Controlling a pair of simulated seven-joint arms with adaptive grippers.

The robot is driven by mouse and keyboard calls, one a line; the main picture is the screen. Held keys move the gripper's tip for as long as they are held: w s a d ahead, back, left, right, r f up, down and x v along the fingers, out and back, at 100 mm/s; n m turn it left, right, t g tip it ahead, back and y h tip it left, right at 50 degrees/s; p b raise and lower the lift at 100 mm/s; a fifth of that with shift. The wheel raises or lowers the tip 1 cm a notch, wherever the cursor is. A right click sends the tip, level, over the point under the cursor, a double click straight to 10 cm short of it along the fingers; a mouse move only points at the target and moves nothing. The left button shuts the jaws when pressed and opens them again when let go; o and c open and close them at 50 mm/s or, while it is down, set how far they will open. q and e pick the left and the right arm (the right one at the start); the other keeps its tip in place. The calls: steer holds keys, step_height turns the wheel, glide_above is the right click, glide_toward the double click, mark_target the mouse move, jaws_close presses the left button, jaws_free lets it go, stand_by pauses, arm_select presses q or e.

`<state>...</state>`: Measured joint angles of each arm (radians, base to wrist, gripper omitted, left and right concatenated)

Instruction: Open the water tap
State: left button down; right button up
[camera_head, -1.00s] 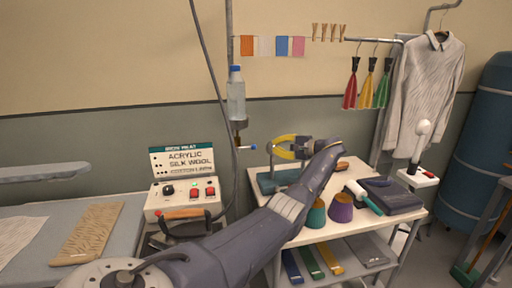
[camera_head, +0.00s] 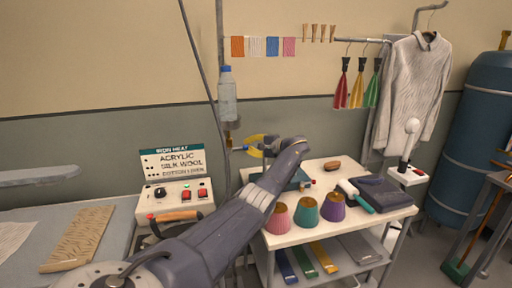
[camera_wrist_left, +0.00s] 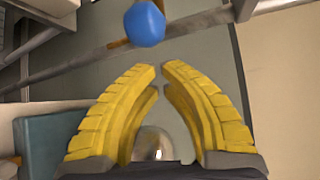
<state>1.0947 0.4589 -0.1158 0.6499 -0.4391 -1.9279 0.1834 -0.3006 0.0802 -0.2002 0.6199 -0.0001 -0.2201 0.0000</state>
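My left gripper (camera_head: 247,147) points left at the pole beside the fitting. Its yellow fingers, also in the left wrist view (camera_wrist_left: 161,72), nearly meet at the tips with nothing between them. The knob is not clear in the head view. My right gripper is out of view.
A white cart (camera_head: 290,236) right of the pole carries several coloured cones, including a pink one (camera_head: 278,215), and a dark folded cloth (camera_head: 382,194). An iron control box (camera_head: 178,197) stands left of the pole. A grey hose (camera_head: 205,75) hangs close by.

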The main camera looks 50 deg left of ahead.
arm_select(q)
steer(key=shift+s+d+r, duration=0.3)
steer(key=shift+s+d, duration=0.2)
steer(key=shift+d, duration=0.35)
steer(key=shift+s+d+r, duration=0.25)
steer(key=shift+s+d, duration=0.25)
steer(key=shift+d, duration=0.3)
